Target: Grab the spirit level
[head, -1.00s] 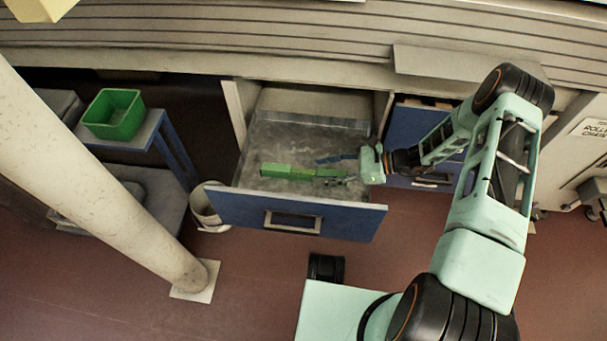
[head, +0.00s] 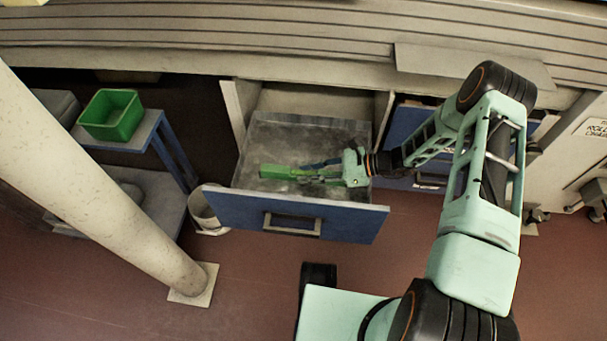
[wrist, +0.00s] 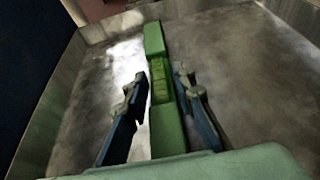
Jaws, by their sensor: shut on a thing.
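The spirit level is a green bar (head: 284,172) in the open drawer, toward its left half. In the wrist view the level (wrist: 157,50) runs lengthwise away from me, between my two fingers. My gripper (head: 318,172) reaches into the drawer from the right and is shut on the level near its right end. In the wrist view my gripper (wrist: 160,88) has one finger on each side of the bar. The level's near end is hidden behind my gripper's body. I cannot tell whether the level touches the drawer floor.
The blue-fronted drawer (head: 345,222) is pulled out, its grey floor otherwise bare. A green bin (head: 112,115) stands on a small table at the left. A pale post (head: 100,190) rises at the left front. A white bucket (head: 205,212) stands beside the drawer.

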